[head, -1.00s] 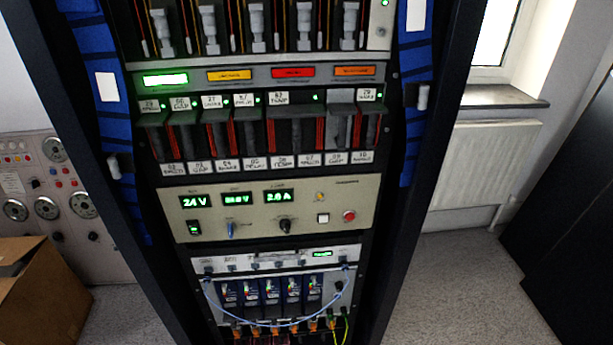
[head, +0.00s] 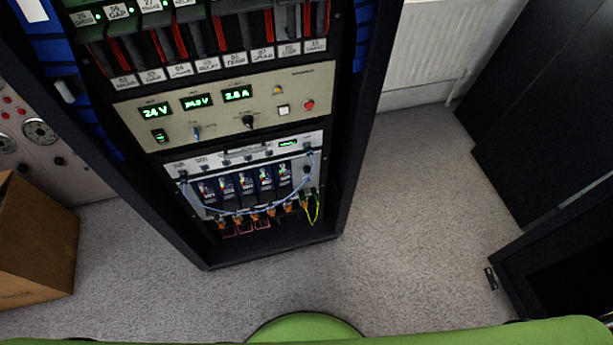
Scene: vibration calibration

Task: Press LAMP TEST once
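A beige control panel (head: 222,119) sits in the black rack, with three lit green readouts across its upper left. On its right side are a white square button (head: 283,110), a red round button (head: 309,105) and a small amber lamp (head: 278,90). A black knob (head: 248,122), a blue-tipped switch (head: 196,132) and a green-lit rocker switch (head: 159,136) are on its lower part. The labels are too small to read, so I cannot tell which control is marked LAMP TEST. Neither of my grippers shows in this view.
The rack (head: 345,170) stands on grey carpet. Above the panel are rows of labelled relay modules; below it is a unit with looped blue cable (head: 238,212). A cardboard box (head: 35,240) is at left, dark cabinets (head: 545,110) at right. Floor right of the rack is clear.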

